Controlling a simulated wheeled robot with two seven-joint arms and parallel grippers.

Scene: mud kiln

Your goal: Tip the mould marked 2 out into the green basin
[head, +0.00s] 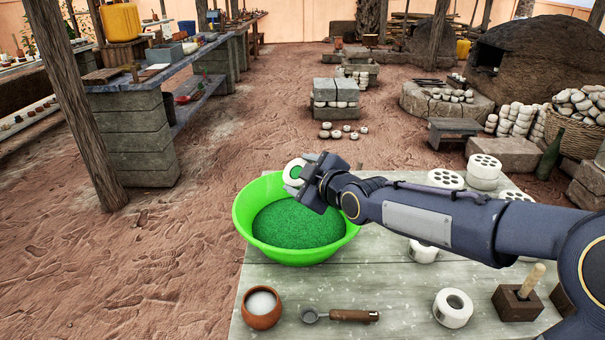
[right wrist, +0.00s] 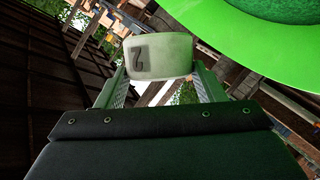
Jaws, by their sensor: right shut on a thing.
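The mould marked 2 (head: 292,171) is a thick white ring-shaped piece with a greenish middle. It is tilted on its side above the back left part of the green basin (head: 262,250). My right gripper (head: 306,180) is shut on it. In the right wrist view, the mould (right wrist: 170,58) sits between the fingers (right wrist: 157,82) with a dark 2 on its side, and the basin's rim (right wrist: 215,28) shows behind it. The basin holds green granular material (head: 298,225). I cannot tell whether anything remains inside the mould. My left gripper is not in view.
The basin stands on a pale table with a clay cup of white stuff (head: 262,305), a metal scoop (head: 340,315), a white ring mould (head: 453,307) and a wooden block with a handle (head: 518,300). White pieces with holes (head: 484,168) stand behind my right arm.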

